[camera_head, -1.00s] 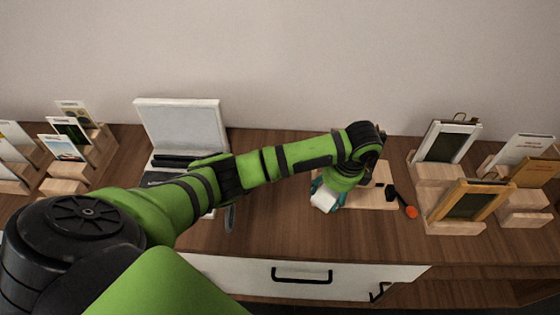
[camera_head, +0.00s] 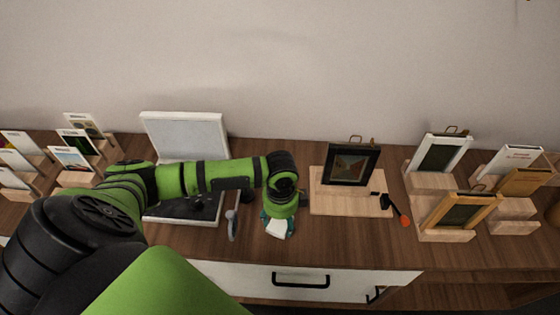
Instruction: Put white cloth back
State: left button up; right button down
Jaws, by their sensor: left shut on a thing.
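The white cloth (camera_head: 277,228) shows at the tip of my left gripper (camera_head: 279,222), close to the front part of the wooden table top (camera_head: 330,235). My left gripper points down and is shut on the cloth. The wrist hides most of the fingers, and I cannot tell whether the cloth touches the table. An open white case (camera_head: 186,134) with a dark tray (camera_head: 190,209) stands left of the gripper, partly behind my left arm. My right gripper is not in view.
A black picture frame (camera_head: 350,165) stands on a wooden board (camera_head: 335,205). An orange-tipped tool (camera_head: 404,220) lies at the board's right. Framed pictures and cards on wooden stands fill both sides. A drawer front (camera_head: 250,277) is below. The table between gripper and board is clear.

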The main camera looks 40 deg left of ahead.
aim_at(280, 222)
pick_arm(q)
notch_tip(280, 222, down, 4)
jog(key=shift+f+p, duration=0.1)
jog(key=shift+p, duration=0.3)
jog(key=o, duration=1)
notch_tip(280, 222, up, 12)
jog(key=shift+r+b, duration=0.1)
jog(key=shift+b, duration=0.35)
